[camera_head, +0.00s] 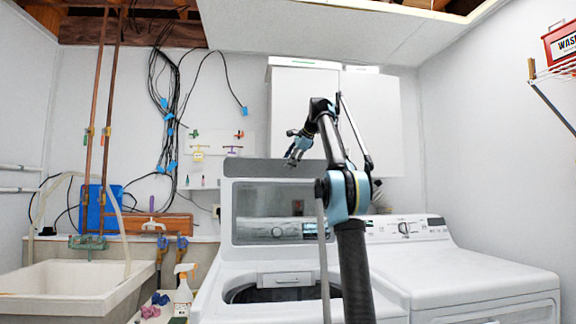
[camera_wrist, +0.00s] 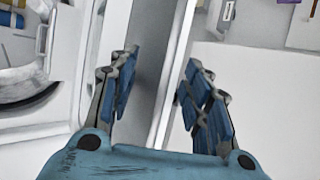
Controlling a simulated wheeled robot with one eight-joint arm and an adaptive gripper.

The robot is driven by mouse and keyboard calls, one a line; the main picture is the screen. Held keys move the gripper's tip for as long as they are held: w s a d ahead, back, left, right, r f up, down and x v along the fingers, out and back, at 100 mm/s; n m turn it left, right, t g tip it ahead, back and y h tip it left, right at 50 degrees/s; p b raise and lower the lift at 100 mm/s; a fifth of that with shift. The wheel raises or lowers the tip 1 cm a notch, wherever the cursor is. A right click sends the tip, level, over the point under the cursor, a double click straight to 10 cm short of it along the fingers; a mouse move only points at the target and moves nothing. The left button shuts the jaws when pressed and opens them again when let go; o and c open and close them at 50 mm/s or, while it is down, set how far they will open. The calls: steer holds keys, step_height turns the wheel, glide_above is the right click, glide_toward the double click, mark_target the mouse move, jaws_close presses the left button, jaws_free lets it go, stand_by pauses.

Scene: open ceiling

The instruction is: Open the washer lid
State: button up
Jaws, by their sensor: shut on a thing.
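The white washer (camera_head: 255,272) stands in the middle of the head view, with its dark tub opening showing at the front. Its lid (camera_head: 262,169) is raised to about upright, with a grey top band and a window. My gripper (camera_head: 295,148) is at the lid's top edge, right of its middle. In the wrist view the lid's grey edge (camera_wrist: 158,45) runs between the two blue fingers of my gripper (camera_wrist: 161,62), which is shut on it. My arm hides part of the lid's right side and of the washer.
A white dryer (camera_head: 445,275) with a dial panel stands to the right. A utility sink (camera_head: 75,280) is at left, with a spray bottle (camera_head: 183,297) beside the washer. White cabinets (camera_head: 385,110) hang behind my arm. A wire shelf (camera_head: 555,75) is at upper right.

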steer(key=s+d, duration=0.5)
steer(key=s, duration=0.2)
steer(key=shift+s+d, duration=0.15)
steer(key=shift+d, duration=0.2)
steer(key=shift+f, duration=0.1)
